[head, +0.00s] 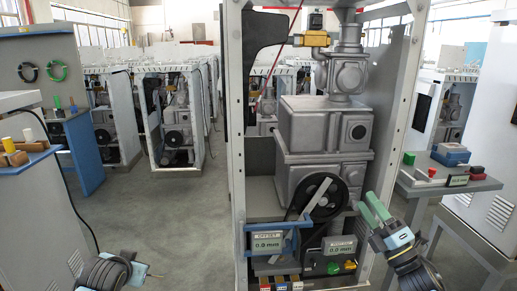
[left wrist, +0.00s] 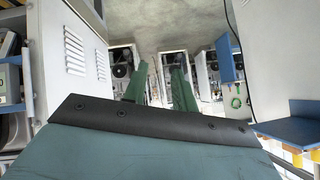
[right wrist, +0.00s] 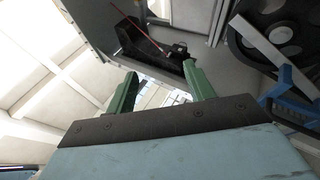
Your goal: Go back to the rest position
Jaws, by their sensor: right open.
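My right gripper (head: 370,207) has green fingers and is in front of the right side of the dispenser frame (head: 236,150), near the belt pulley. In the right wrist view its two fingers (right wrist: 160,88) are apart with nothing between them. My left gripper (head: 76,262) is low at the bottom left of the head view, over the floor and apart from the frame. In the left wrist view its green fingers (left wrist: 158,80) are apart and empty.
The frame holds a grey pump housing (head: 325,125), a black pulley (head: 322,195), a blue bracket (head: 278,240) and displays. A side table (head: 445,183) with a green block and blue box stands at right. A blue workbench (head: 85,160) stands at left. Floor between is clear.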

